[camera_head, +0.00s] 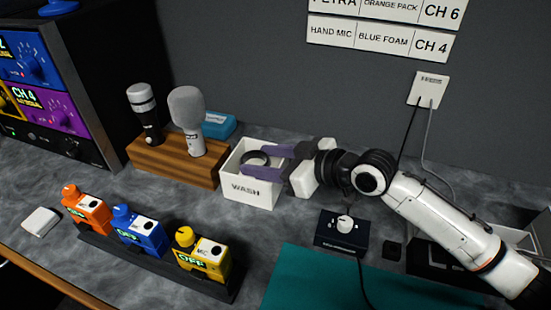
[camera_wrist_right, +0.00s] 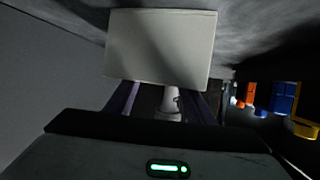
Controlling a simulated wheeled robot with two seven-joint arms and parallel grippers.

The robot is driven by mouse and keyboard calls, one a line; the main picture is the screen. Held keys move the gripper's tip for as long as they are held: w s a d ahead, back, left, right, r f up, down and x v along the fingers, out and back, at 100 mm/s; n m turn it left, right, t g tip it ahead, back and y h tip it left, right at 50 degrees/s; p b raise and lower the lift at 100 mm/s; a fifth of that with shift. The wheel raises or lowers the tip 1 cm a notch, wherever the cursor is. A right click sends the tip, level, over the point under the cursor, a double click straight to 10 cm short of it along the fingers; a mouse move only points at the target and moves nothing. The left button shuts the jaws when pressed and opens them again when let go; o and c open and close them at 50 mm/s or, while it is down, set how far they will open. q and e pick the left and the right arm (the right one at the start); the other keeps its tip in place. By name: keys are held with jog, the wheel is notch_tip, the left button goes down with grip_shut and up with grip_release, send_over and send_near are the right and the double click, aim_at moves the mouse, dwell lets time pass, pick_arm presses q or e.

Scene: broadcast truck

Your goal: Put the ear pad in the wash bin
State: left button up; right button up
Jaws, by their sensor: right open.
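The white wash bin (camera_head: 248,190), marked WASH, stands on the counter next to the wooden microphone stand. The ear pad (camera_head: 255,158), a dark ring, shows inside the bin's opening, tilted near the back wall. I cannot tell whether it rests on the bin floor. My right gripper (camera_head: 259,161) reaches in from the right. Its purple fingers are open over the bin, with the tips close to the ring; contact is unclear. In the right wrist view the spread fingers (camera_wrist_right: 163,102) show, but no ear pad can be made out. My left gripper is not in view.
A wooden stand (camera_head: 175,162) holds two microphones left of the bin. Orange, blue and yellow packs (camera_head: 205,252) sit in a dark rack in front. A small black box with a knob (camera_head: 342,230) is right of the bin, behind a teal mat (camera_head: 310,280).

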jog(key=shift+r+p, duration=0.25)
jog(key=shift+p, duration=0.05)
jog(key=b+v, duration=0.1)
jog(key=v, duration=1.1)
jog(key=shift+r, duration=0.15)
